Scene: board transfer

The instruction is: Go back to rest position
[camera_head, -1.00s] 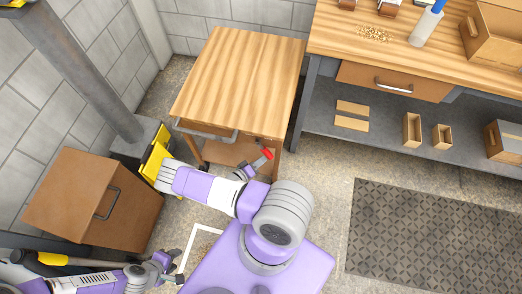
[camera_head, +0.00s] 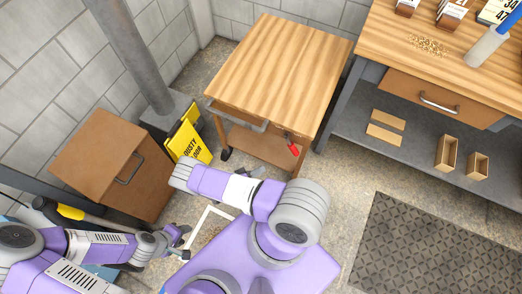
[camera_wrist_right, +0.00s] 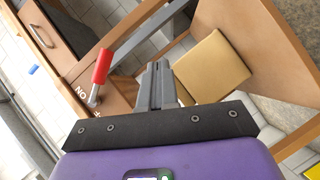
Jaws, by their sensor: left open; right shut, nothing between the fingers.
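My left gripper (camera_head: 181,243) is at the lower left of the head view, open and empty, above the floor beside my purple base. My right arm is folded in front of the wooden cart (camera_head: 285,60). My right gripper (camera_head: 252,172) is small and partly hidden behind that arm. In the right wrist view its fingers (camera_wrist_right: 160,84) are shut together with nothing between them. They are apart from the cart. A red-handled item (camera_head: 293,150) is at the cart's lower part, and it also shows in the wrist view (camera_wrist_right: 102,66).
A brown cabinet (camera_head: 95,165) and a yellow sign (camera_head: 188,140) stand at the left, close to my arms. A workbench (camera_head: 385,45) with a drawer and lower shelf is at the right. A dark mat (camera_head: 425,245) lies on open floor at lower right.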

